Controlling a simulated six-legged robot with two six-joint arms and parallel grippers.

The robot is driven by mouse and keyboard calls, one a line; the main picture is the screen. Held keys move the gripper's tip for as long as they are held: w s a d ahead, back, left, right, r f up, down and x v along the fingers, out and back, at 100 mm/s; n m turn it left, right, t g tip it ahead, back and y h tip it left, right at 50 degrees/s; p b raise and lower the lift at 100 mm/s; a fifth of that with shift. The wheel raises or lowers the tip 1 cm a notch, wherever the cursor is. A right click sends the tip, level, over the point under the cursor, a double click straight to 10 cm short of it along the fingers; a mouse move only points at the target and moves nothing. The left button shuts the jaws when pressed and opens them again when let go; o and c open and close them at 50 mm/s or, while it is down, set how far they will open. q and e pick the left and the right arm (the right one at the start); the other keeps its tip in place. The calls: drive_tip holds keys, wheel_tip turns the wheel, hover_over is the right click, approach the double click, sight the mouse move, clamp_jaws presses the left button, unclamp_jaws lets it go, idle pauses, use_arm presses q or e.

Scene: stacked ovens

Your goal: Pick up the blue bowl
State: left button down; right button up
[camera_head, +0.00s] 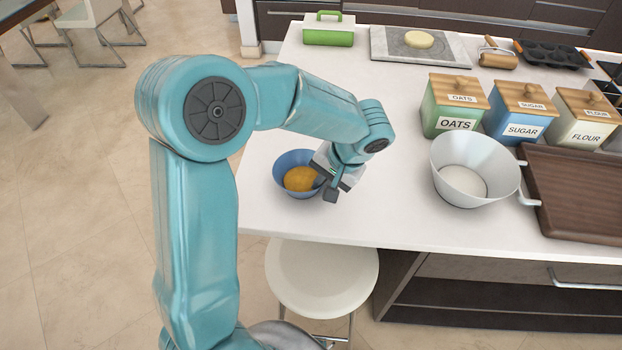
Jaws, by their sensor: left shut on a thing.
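A blue bowl (285,162) is at the front left of the white counter, with something round and orange-yellow (300,179) inside it. My left gripper (327,184) is at the bowl's right side, shut on its rim. The gripper hides part of the right rim. I cannot tell whether the bowl rests on the counter or is slightly raised. My right gripper is not in view.
A white bowl (470,165) and a brown wooden tray (575,190) stand to the right. Oats (455,108), sugar (520,112) and flour (585,118) canisters are behind them. A white stool (322,275) stands below the front edge. The counter's middle is clear.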

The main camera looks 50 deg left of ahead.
use_arm(q)
wheel_tip(320, 180, up, 20)
drive_tip(key=p, duration=0.1)
idle(0.4)
